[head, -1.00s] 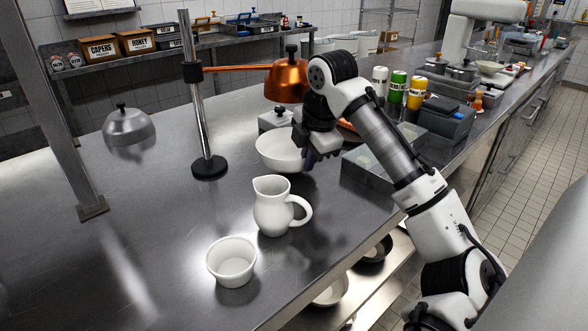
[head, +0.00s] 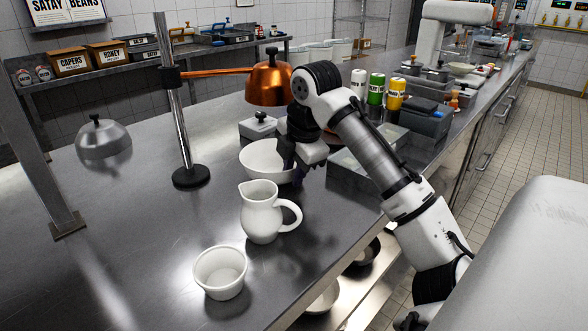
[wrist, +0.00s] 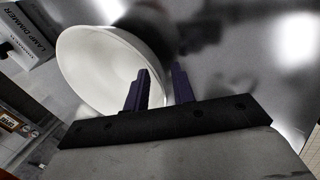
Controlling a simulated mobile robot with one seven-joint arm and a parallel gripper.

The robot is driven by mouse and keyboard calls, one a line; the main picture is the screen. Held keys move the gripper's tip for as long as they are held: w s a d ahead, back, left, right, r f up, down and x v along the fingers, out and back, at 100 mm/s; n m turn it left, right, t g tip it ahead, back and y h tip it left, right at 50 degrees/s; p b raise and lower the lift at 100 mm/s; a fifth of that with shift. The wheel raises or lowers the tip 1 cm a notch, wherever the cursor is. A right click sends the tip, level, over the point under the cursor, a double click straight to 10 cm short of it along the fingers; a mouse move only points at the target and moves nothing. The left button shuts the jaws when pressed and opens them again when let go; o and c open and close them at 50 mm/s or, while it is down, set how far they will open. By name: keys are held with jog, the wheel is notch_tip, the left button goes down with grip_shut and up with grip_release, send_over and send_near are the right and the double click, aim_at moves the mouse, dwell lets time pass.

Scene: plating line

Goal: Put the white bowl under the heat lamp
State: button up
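The white bowl (head: 258,163) stands upright on the steel counter, behind the white pitcher. It also shows in the wrist view (wrist: 95,62). The heat lamp's copper shade (head: 268,86) hangs from a post and appears above and slightly behind the bowl; the exact depth between them is hard to tell. My gripper (head: 290,168) is at the bowl's right side. In the wrist view my gripper (wrist: 160,88) has its fingers apart, one over the bowl's inside and one outside its rim, with a gap visible. The arm hides part of the bowl's right side in the head view.
A white pitcher (head: 260,215) and a small white ramekin (head: 220,272) stand in front of the bowl. The lamp dimmer box (head: 257,127) is behind it. A steel dome (head: 103,139) and the lamp's post (head: 178,110) are left. Bare counter lies between them.

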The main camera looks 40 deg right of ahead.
jog(key=shift+r, duration=0.15)
jog(key=v, duration=1.2)
jog(key=shift+p, duration=0.3)
